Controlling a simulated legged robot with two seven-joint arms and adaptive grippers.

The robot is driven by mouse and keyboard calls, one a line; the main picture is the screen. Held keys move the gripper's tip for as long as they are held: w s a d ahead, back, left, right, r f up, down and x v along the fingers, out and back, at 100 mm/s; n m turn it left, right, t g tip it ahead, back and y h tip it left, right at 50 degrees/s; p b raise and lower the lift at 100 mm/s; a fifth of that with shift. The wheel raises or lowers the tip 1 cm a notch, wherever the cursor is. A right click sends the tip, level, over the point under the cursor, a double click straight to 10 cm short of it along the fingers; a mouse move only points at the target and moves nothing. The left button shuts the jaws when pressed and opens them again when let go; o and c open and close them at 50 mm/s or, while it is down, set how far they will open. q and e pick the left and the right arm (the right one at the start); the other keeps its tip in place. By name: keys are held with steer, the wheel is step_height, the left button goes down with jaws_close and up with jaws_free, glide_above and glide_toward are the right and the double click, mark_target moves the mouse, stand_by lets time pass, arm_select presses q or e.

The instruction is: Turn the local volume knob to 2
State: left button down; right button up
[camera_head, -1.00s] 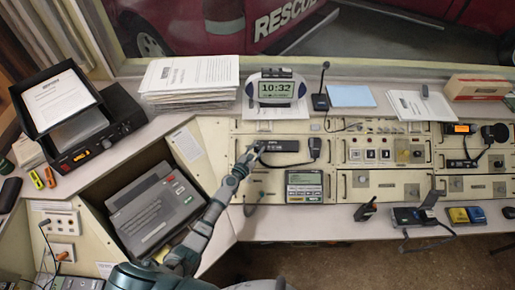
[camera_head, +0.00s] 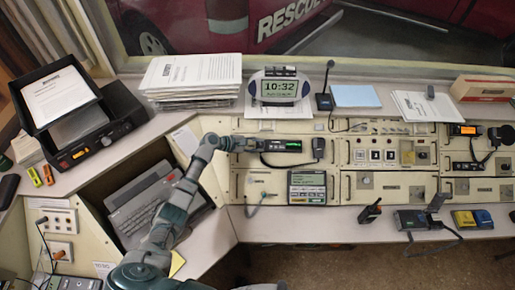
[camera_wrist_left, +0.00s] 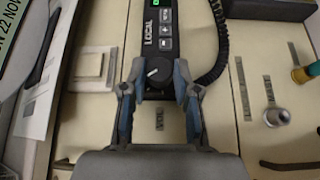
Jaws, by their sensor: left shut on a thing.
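The local volume knob (camera_wrist_left: 157,72) is a dark round knob with a white pointer line, at the near end of the black radio unit marked LOCAL (camera_wrist_left: 163,30). The pointer lies slanted in the left wrist view; I cannot read a number beside it. My left gripper (camera_wrist_left: 160,80) has its two fingers on either side of the knob, shut on it. In the head view the black radio (camera_head: 282,145) sits in the console with a green display, and my left gripper (camera_head: 238,143) is at its left end, hiding the knob. My right gripper is not in view.
A coiled cord (camera_wrist_left: 218,45) runs beside the radio to a handset (camera_head: 318,148). A lit display unit (camera_head: 307,187) sits below it. A paper stack (camera_head: 190,78), a clock (camera_head: 279,89) and a desk microphone (camera_head: 325,100) stand behind. A silver knob (camera_wrist_left: 277,117) is off to the right.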

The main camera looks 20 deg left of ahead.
arm_select(q)
steer(key=m+g, duration=0.1)
steer(key=m+g+b, duration=0.1)
steer(key=shift+w+f+m+g+b, duration=0.1)
steer(key=shift+w+m+g+b, duration=0.1)
steer(key=shift+m+g+b, duration=0.15)
steer(key=shift+w+m+g+y+b, duration=0.1)
steer(key=shift+m+g+y+b, duration=0.2)
steer(key=shift+m+g+b, duration=0.6)
steer(key=shift+m+g+y+b, duration=0.3)
steer(key=shift+m+g+b, duration=0.15)
steer(key=shift+g+b, duration=0.2)
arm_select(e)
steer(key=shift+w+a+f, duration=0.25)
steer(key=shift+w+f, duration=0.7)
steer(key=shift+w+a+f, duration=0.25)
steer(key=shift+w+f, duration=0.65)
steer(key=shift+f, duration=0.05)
arm_select(q)
steer(key=c, duration=0.9)
jaws_free()
steer(key=shift+w, duration=0.1)
steer(key=shift+o, duration=0.2)
steer(key=shift+r, duration=0.25)
steer(key=v, duration=1.2)
steer(key=shift+w, duration=0.25)
steer(key=shift+f, duration=0.1)
